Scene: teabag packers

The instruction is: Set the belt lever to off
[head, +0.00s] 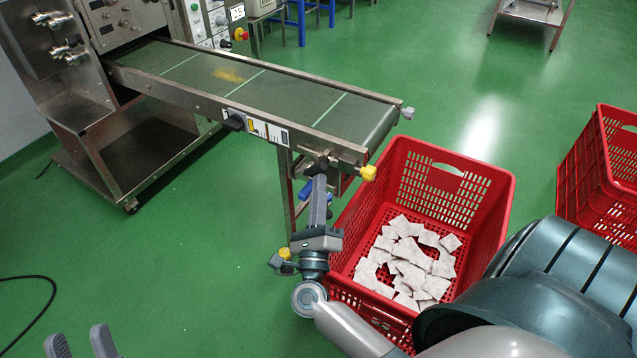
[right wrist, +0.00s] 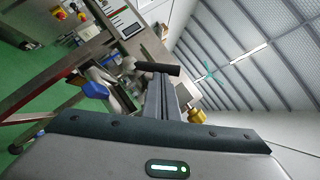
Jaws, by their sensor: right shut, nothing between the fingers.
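The conveyor belt (head: 300,103) runs from the machine toward the lower right. A black knob (head: 234,119) sits beside label plates (head: 266,131) on its near side rail; I cannot tell for sure that it is the belt lever. My right gripper (head: 320,179) is shut and empty just below the belt's front end. In the right wrist view a dark bar (right wrist: 158,69) lies across the view at its fingertips (right wrist: 166,78); contact is unclear. The black knob (right wrist: 131,30) shows beyond. My left gripper (head: 78,338) is open and empty at the lower left.
A blue handle (head: 306,190) and a yellow knob (head: 368,173) are close to my right gripper. A red crate (head: 480,165) with several teabags (head: 410,262) stands under the belt's end. Another red crate (head: 590,170) is at right. The floor at left is mostly clear.

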